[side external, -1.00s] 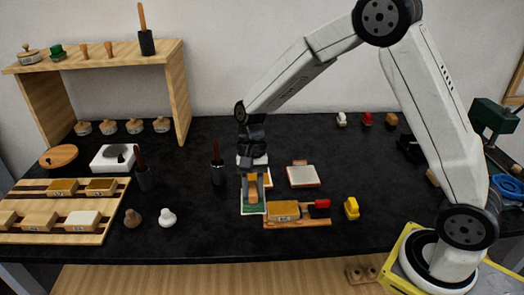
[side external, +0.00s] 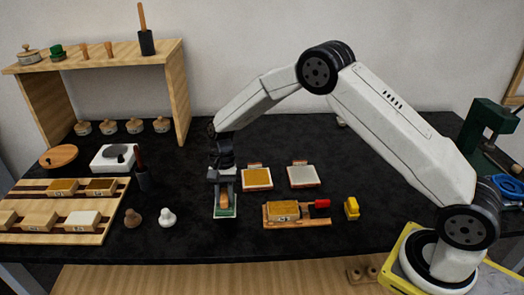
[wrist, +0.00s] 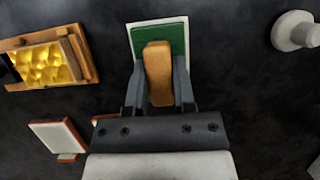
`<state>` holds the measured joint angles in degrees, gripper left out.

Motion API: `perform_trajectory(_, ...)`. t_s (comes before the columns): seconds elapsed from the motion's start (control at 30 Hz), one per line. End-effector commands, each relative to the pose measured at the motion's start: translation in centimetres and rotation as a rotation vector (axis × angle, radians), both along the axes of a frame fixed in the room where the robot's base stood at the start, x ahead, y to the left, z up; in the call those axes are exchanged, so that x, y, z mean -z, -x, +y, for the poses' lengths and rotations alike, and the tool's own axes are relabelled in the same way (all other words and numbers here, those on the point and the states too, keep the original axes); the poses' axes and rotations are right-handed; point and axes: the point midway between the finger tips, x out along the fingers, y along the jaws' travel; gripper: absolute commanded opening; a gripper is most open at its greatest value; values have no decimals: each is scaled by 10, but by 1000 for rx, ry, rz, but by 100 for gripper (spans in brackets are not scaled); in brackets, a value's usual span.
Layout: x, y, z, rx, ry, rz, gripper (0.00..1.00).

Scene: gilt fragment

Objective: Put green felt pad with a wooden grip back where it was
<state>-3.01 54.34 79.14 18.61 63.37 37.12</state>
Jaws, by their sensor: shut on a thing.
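The green felt pad (side external: 225,212) has a light edge or backing and a wooden grip (side external: 225,199). My gripper (side external: 224,188) is shut on the grip from above. In the wrist view the pad (wrist: 176,40) lies beyond the fingers, and the grip (wrist: 158,72) sits between my gripper's fingers (wrist: 160,85). The pad is over the front middle of the black table, left of the wooden stand. I cannot tell whether it touches the table.
A wooden stand (side external: 298,222) with a gold-filled box (side external: 284,209) is to the right. Behind are a gold panel (side external: 257,178) and a pale panel (side external: 302,177). A white knob (side external: 167,217) and a brown knob (side external: 132,218) are to the left.

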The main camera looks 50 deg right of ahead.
Motion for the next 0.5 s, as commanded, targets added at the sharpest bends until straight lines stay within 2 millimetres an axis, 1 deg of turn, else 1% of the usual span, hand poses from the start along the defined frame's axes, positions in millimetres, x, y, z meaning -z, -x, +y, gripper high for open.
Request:
perform_trajectory(0.37,6,-5,1,0,0,0,0)
perform_trajectory(0.47,12,-8,1,0,0,1,0)
perform_trajectory(0.5,18,-7,1,1,0,2,0)
